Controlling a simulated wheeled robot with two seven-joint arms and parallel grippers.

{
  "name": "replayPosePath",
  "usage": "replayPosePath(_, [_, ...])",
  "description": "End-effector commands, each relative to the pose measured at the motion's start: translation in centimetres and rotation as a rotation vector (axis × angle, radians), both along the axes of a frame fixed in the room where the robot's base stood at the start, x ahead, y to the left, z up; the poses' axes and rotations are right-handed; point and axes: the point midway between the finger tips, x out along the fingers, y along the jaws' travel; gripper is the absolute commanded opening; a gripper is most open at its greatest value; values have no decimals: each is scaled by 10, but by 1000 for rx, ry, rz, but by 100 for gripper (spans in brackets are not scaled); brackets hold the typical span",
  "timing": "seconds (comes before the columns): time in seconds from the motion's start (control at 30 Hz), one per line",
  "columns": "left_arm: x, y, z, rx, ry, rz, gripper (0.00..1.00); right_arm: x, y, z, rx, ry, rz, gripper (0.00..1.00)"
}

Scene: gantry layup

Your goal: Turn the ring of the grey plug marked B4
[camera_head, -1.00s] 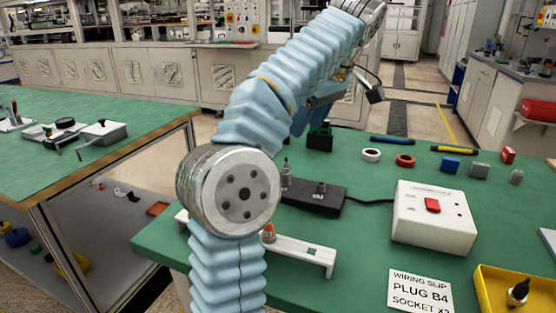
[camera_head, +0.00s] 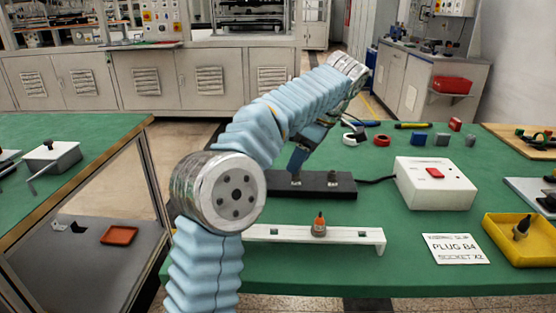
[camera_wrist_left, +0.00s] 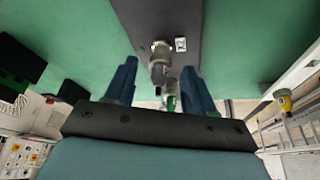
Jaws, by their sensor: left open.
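The grey plug (camera_wrist_left: 158,70) stands in a socket at one end of the dark socket block (camera_head: 345,190). In the head view my left gripper (camera_head: 297,164) comes down over that end and mostly hides the plug. In the left wrist view the fingers of my left gripper (camera_wrist_left: 159,72) are apart, one on each side of the plug, with gaps visible. I cannot read any marking on the plug. My right gripper is not in view.
A white rail (camera_head: 350,235) with an orange-topped plug (camera_head: 319,226) stands in front of the block. A white box with a red switch (camera_head: 436,185) is cabled to it. A yellow tray (camera_head: 505,251) holds a dark plug. Coloured blocks and rings lie behind.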

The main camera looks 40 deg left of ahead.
Motion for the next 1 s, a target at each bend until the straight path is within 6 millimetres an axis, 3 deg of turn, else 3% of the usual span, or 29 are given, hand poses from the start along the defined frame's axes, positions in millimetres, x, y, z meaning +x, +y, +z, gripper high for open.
replayPosePath(0.37, [4, -4, -6, -1, 0, 0, 54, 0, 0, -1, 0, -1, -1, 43])
replayPosePath(0.73, [4, -4, -6, -1, 0, 0, 0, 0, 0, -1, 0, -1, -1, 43])
replayPosePath(1.0, [3, -4, -5, 0, 0, -24, 0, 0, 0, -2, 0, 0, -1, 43])
